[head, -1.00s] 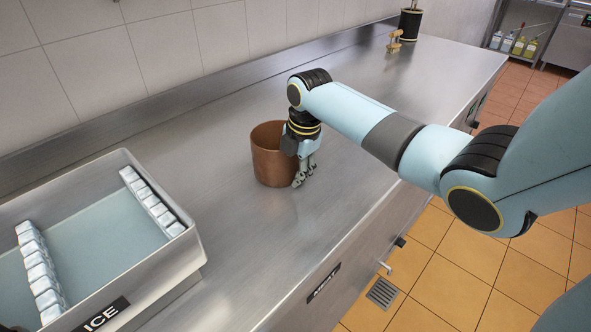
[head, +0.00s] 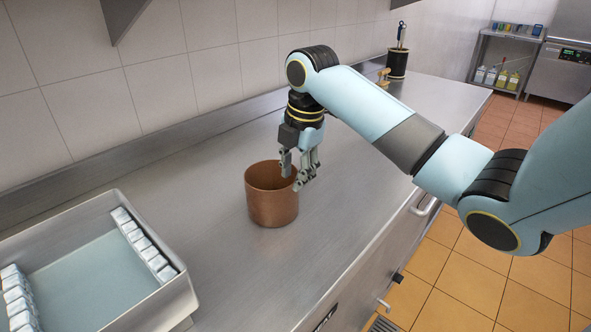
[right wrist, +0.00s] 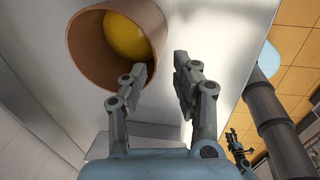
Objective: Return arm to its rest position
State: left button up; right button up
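My right gripper (head: 293,172) is at the right rim of a copper pot (head: 272,205) on the steel counter, pointing down. A round yellow thing (right wrist: 126,36) lies inside the pot. A small gripper (right wrist: 238,142), seemingly my left, shows at the lower right of the right wrist view, too small to tell its state. My left arm is outside the head view.
An ice bin (head: 185,294) with ice cubes (head: 140,243) stands at the lower left. A black holder (head: 397,64) with utensils is at the counter's far end. A tiled wall (head: 200,62) runs behind. The counter between bin and pot is clear.

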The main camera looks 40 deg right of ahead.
jog(key=shift+s+r, duration=0.1)
jog(key=shift+r, duration=0.25)
dwell(0.3)
jog(key=s+a+f+m, duration=0.4)
jog(key=s+a+m, duration=0.4)
jog(key=s, duration=0.4)
jog(key=s+a+r+m+t+h, duration=0.1)
jog(key=s+a+r+m+t, duration=0.15)
jog(key=s+m, duration=0.85)
notch_tip(320, 180, down, 36)
jog(key=s+d+g+b, duration=0.2)
jog(key=s+b, duration=0.1)
jog(key=b, duration=0.7)
jog(key=s+f+b, duration=0.3)
jog(key=s+f, duration=0.6)
jog(key=f, duration=0.2)
jog(key=s+d+f+g+b, duration=0.1)
jog(key=s+f+b, duration=0.3)
jog(key=s+f, duration=0.5)
notch_tip(320, 180, down, 3)
jog(key=shift+f, duration=0.2)
